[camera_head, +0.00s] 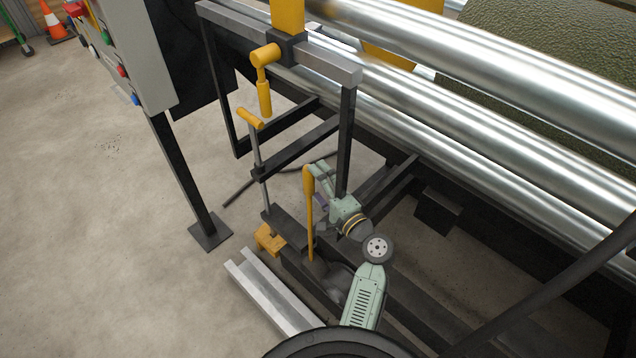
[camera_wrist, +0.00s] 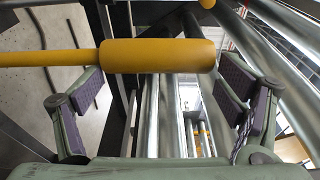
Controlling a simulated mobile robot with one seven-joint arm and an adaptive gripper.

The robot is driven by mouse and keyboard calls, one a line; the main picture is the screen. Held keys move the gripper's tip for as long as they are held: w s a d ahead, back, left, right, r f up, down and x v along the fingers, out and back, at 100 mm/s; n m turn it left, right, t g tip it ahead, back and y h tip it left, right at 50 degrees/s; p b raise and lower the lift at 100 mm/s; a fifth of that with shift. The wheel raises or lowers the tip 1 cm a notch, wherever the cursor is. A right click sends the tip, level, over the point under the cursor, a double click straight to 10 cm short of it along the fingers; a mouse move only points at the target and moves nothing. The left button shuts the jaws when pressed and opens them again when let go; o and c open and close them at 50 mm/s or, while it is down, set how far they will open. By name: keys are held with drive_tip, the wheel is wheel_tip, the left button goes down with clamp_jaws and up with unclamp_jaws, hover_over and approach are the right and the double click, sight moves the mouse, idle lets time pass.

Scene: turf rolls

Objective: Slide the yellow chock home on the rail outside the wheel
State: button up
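The yellow chock is probably the small yellow block (camera_head: 268,239) low on the left, at the near end of a dark beam; I cannot tell how it is seated. No wheel is clearly identifiable. My gripper (camera_head: 319,187) is by the upper part of an upright yellow lever (camera_head: 308,220), to the right of and above the block. In the wrist view my gripper (camera_wrist: 165,100) is open, its purple-padded fingers wide apart. A thick yellow handle (camera_wrist: 158,56) crosses the view from finger to finger, not clamped between the pads. The chock is not identifiable in that view.
A pale metal channel (camera_head: 272,292) lies on the floor beside the dark beam. Shiny rollers (camera_head: 480,130) and a dark frame fill the right. A yellow crank handle (camera_head: 264,75) and a yellow T-handle (camera_head: 250,118) stand nearby. The floor at left is clear around a control-box post (camera_head: 182,175).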

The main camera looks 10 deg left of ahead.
drive_tip(key=shift+o, duration=1.4)
drive_tip(key=shift+r, duration=0.1)
drive_tip(key=v, duration=1.2)
drive_tip(key=shift+s, duration=0.1)
